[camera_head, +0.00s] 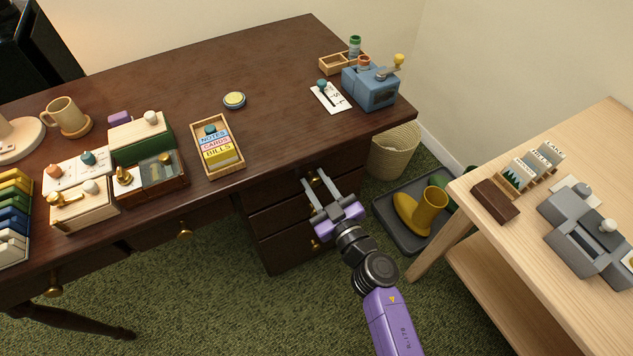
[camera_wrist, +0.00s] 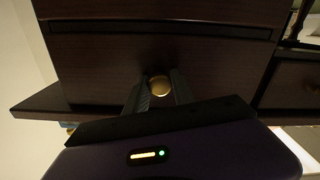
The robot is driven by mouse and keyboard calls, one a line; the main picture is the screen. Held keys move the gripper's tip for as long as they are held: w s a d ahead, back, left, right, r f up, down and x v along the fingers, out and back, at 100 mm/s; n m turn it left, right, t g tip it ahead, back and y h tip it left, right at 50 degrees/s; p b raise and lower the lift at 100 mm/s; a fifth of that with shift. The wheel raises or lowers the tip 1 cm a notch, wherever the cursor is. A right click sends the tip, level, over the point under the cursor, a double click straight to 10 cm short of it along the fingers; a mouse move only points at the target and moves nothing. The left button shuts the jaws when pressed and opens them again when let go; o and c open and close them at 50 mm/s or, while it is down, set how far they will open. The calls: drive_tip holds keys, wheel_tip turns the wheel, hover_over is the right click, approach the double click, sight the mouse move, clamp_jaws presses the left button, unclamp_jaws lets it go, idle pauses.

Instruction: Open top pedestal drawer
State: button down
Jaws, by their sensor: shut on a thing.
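The dark brown desk (camera_head: 290,60) has a pedestal with stacked drawers at its right end. The top pedestal drawer (camera_head: 275,213) is just under the desktop, and its front fills much of the wrist view (camera_wrist: 210,65). I see no clear gap around it in the head view. My gripper (camera_head: 319,186) reaches the drawer front from the lower right. Its fingers are shut on the round brass knob (camera_wrist: 160,86), which sits between the fingertips in the wrist view. The knob (camera_head: 313,177) is partly hidden by the fingers in the head view.
A wicker basket (camera_head: 396,150) and a grey tray (camera_head: 393,233) with yellow boots (camera_head: 421,211) stand right of the pedestal. A light wooden table (camera_head: 470,235) is at the right. Green carpet (camera_head: 220,300) lies open in front of the desk.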

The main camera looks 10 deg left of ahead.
idle(0.8)
drive_tip(key=p+v, duration=1)
drive_tip(key=v, duration=1.6)
drive_tip(key=c, duration=1.1)
unclamp_jaws()
drive_tip(key=shift+w, duration=0.1)
drive_tip(key=shift+o, duration=0.2)
drive_tip(key=v, duration=0.7)
drive_tip(key=shift+s+d, duration=0.25)
drive_tip(key=shift+s, duration=0.05)
